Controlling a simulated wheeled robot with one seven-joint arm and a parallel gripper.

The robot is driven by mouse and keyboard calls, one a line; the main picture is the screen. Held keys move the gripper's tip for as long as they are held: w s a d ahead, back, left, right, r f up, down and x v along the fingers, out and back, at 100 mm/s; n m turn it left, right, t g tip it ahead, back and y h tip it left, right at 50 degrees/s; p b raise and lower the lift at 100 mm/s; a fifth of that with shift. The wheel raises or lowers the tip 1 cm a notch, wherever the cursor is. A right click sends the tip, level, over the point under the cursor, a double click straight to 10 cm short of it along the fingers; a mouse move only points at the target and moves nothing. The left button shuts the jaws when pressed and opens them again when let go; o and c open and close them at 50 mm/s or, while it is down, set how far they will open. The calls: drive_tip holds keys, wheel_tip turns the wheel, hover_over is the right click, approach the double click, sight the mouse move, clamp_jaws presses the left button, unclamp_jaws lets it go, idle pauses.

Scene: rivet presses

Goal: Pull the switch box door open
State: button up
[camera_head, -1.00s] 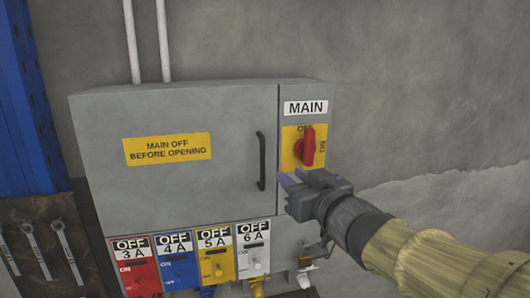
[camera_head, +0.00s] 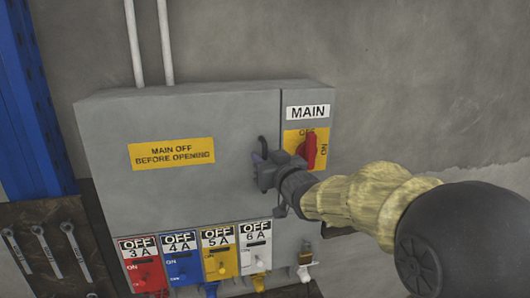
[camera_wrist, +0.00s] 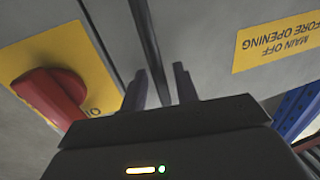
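The grey switch box door (camera_head: 180,190) is shut and carries a yellow "MAIN OFF BEFORE OPENING" label (camera_head: 171,154). Its dark vertical bar handle (camera_head: 262,144) is near the door's right edge; my gripper hides most of it in the head view. My gripper (camera_head: 258,168) is at the handle. In the wrist view the handle (camera_wrist: 153,45) runs down between my two fingers (camera_wrist: 160,88), which stand apart with a visible gap on each side of the bar. The red main switch knob (camera_head: 308,150) is upright, right of the handle.
The knob (camera_wrist: 50,93) is close beside my gripper in the wrist view. Below the door are several coloured switches marked OFF, such as the red one (camera_head: 143,268). Wrenches (camera_head: 47,250) hang at left beside a blue post (camera_head: 35,90). Free room lies in front of the door.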

drive_tip(key=shift+w+a, duration=0.15)
drive_tip(key=shift+w, duration=0.05)
drive_tip(key=shift+s, duration=0.15)
clamp_jaws()
